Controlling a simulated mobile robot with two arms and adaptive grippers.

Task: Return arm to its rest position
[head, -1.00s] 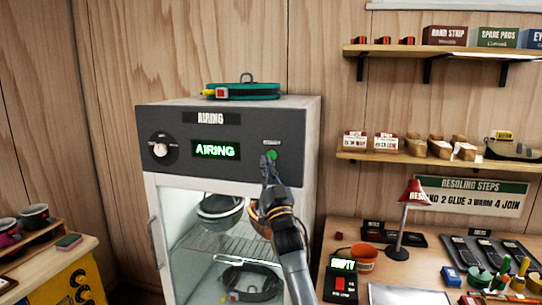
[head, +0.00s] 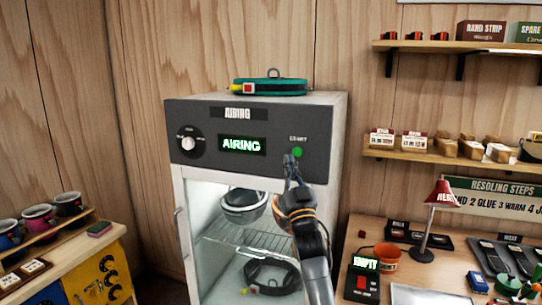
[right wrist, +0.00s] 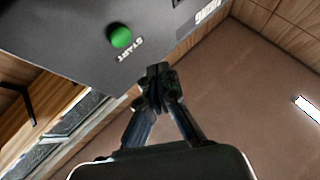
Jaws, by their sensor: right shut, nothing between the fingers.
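My right gripper (head: 290,160) is shut and empty in front of the airing cabinet (head: 180,108), just below its green start button (head: 297,152). In the right wrist view the closed fingertips (right wrist: 158,72) are apart from the green button (right wrist: 120,37), which sits up and left of them. The cabinet's display (head: 241,145) reads AIRING in green. My right arm comes up from the bottom of the head view and covers part of the cabinet's right side. My left gripper is not in view.
Behind the glass, a helmet (head: 243,204) and a dark harness (head: 272,278) sit inside. A workbench (head: 345,240) with a red lamp (head: 441,193) stands right. A table with cups (head: 68,204) stands left.

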